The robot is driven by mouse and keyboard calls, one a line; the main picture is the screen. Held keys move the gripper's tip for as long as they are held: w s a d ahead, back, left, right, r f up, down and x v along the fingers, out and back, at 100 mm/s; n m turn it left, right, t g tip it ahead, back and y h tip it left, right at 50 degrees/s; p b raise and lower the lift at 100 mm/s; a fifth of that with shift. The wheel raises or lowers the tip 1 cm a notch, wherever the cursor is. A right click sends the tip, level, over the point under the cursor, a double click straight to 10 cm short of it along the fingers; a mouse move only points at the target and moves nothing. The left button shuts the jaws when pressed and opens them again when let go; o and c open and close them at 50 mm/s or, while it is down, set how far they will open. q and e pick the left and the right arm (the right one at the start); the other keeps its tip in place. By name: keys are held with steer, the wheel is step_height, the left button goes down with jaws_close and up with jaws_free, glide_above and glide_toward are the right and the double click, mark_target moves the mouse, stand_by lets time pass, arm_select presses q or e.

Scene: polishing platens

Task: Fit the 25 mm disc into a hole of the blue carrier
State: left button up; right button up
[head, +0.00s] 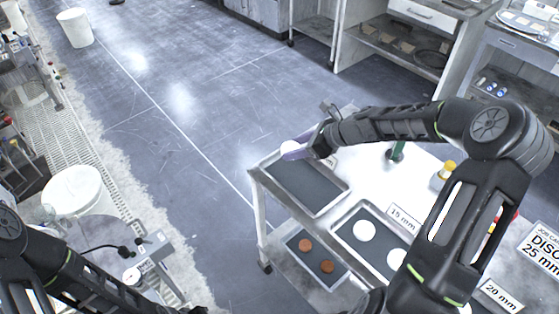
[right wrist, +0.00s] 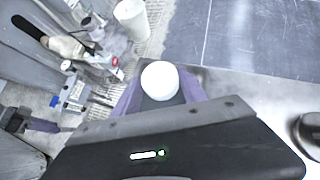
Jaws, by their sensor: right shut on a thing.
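My right gripper (head: 297,150) is shut on a white disc (head: 289,147), above the far left corner of the white cart. In the right wrist view the white disc (right wrist: 160,80) shows its round face between the purple fingers (right wrist: 130,98). Its size cannot be read from the picture. I cannot make out the blue carrier in either view. My left arm enters at the lower left of the head view, and its gripper is out of the picture.
An empty dark-lined tray (head: 338,202) lies on the cart (head: 345,155). A second tray (head: 337,237) holds white discs near a 15 mm label (head: 403,217). A lower tray (head: 290,237) holds orange discs. At left stand a white bucket (head: 75,190) and grey machinery (head: 153,252). Open floor lies between.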

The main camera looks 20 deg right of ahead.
steer(key=w+a+r+m+t+h, duration=0.2)
steer(key=w+a+r+m, duration=0.1)
steer(key=a+r, duration=0.35)
steer(key=s+a+r+m+h, duration=0.3)
steer(key=s+m+h, duration=0.1)
steer(key=m, duration=0.1)
steer(key=shift+s+a+r+m+t+h, duration=0.15)
steer(key=shift+s+a+m+t+h, duration=0.05)
steer(key=shift+s+m+t+h, duration=0.1)
